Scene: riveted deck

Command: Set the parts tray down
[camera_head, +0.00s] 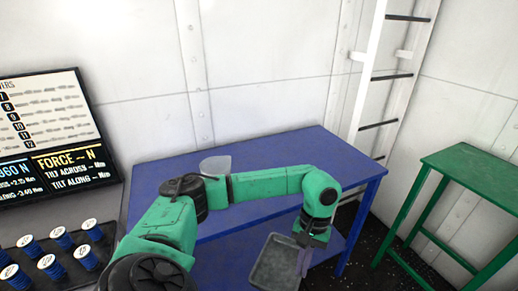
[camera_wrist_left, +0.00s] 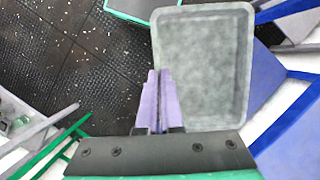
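The parts tray (camera_head: 268,268) is a shallow grey rectangular tray with a raised rim, seen in front of the blue table (camera_head: 345,170). In the left wrist view the tray (camera_wrist_left: 205,60) fills the upper middle, its open inside empty. My left gripper (camera_head: 304,262) points down at the tray's right edge in the head view. Its purple fingers (camera_wrist_left: 158,100) are close together at the tray's near-left rim in the wrist view and appear shut on it. The tray seems held off the floor, below the tabletop's height. My right gripper is not in view.
A small pale translucent container (camera_head: 214,165) stands on the blue table, partly behind my arm. The rest of its top looks clear. A green table (camera_head: 480,175) stands at right, bare. Several blue-sided cylinders (camera_head: 62,240) and a sign board (camera_head: 55,130) are at left.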

